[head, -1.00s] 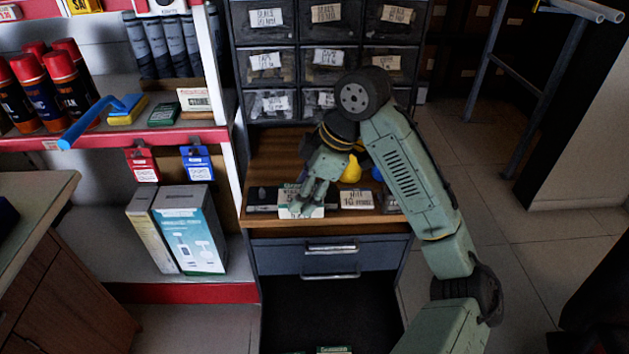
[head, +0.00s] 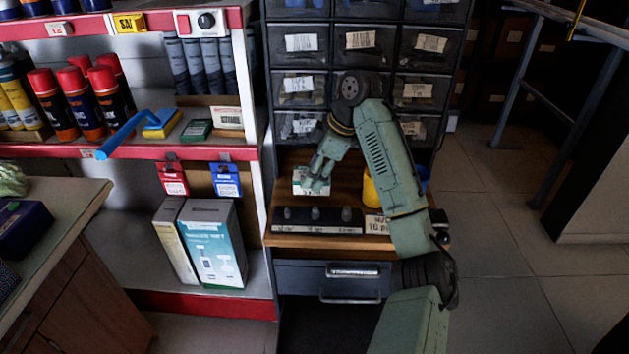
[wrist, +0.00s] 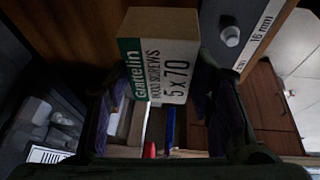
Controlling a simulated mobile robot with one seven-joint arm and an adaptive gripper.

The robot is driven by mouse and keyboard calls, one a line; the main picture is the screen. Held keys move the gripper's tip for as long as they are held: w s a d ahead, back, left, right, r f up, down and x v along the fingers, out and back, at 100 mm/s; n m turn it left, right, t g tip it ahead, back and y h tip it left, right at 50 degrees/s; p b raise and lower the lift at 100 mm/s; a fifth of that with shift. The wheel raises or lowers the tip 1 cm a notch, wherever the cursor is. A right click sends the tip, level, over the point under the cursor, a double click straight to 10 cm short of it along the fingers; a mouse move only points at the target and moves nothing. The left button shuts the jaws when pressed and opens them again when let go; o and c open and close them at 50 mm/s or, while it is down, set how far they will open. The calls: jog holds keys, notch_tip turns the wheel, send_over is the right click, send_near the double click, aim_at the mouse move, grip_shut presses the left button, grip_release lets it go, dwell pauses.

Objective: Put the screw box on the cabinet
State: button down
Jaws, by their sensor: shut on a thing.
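The screw box (wrist: 160,55) is a small white and green carton marked "5 x 70" in the wrist view. My gripper (head: 316,182) is shut on it, with one finger on each side. In the head view the screw box (head: 301,178) is partly hidden by the fingers. It is over the wooden top (head: 290,240) of the dark drawer cabinet (head: 330,275), behind the front display strip. I cannot tell whether the box touches the wood.
A display strip (head: 290,219) with several small fittings lies along the cabinet's front edge. A yellow container (head: 371,188) stands right of the box, partly behind my arm. Small drawers (head: 299,42) rise at the back. A shelf unit (head: 254,90) with spray cans stands left.

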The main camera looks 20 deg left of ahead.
aim_at(319, 173)
jog(key=shift+w+a+f, duration=0.15)
jog(key=shift+w, duration=0.1)
jog(key=shift+f, duration=1.55)
jog(key=shift+f, duration=0.2)
jog(key=c, duration=0.7)
grip_release()
jog(key=shift+c, duration=0.2)
jog(key=v, duration=1.2)
jog(key=shift+p, duration=0.35)
jog(key=shift+r, duration=0.15)
